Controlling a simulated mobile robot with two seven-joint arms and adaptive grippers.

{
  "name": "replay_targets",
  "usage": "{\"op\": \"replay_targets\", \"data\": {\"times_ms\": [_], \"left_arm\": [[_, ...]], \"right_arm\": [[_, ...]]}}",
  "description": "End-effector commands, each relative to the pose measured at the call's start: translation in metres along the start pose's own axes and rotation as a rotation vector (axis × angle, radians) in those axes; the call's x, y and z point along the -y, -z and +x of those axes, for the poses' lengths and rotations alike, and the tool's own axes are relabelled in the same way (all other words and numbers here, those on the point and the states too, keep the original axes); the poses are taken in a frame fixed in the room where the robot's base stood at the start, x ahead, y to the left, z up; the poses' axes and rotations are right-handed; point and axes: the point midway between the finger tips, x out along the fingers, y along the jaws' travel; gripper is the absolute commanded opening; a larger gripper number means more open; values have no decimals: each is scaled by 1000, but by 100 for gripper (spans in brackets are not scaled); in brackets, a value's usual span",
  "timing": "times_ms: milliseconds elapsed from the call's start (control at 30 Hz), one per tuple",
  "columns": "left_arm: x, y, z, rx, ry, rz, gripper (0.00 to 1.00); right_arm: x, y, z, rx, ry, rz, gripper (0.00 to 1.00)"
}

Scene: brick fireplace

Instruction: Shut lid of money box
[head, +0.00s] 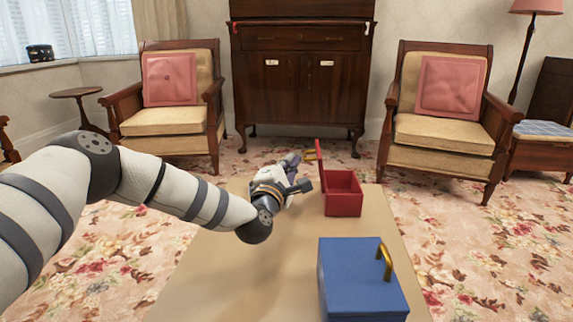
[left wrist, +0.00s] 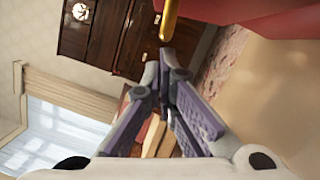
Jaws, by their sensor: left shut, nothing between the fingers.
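The red box (head: 343,203) stands on the table with its top open. Its red lid (head: 319,163) stands up at the box's left side, seen nearly edge-on. A gold handle (head: 309,156) sticks out from the lid's left face. My left gripper (head: 297,160) is just left of the lid and close to the handle, shut and empty. In the left wrist view, the shut fingertips (left wrist: 163,72) are just below the gold handle (left wrist: 169,20), with red surface (left wrist: 245,15) to the right. Whether they touch is unclear. My right gripper is not in view.
A blue box (head: 360,280) with a gold handle (head: 385,262) stands closed at the front right of the tan table (head: 215,278). The table's front left is clear. Two armchairs (head: 168,122) (head: 445,135) and a dark cabinet (head: 300,80) stand beyond.

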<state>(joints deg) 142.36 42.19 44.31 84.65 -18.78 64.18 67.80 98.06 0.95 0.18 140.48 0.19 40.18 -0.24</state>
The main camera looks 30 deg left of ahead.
Motion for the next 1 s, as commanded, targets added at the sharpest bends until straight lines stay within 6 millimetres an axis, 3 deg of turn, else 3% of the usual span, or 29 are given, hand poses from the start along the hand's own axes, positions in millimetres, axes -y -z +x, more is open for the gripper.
{"op": "replay_targets", "data": {"times_ms": [767, 1000], "left_arm": [[-9, -11, 3, 1, 34, 124, 0], [-19, -23, 6, 3, 63, 236, 0]], "right_arm": [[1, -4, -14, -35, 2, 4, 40], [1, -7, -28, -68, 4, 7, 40]]}}
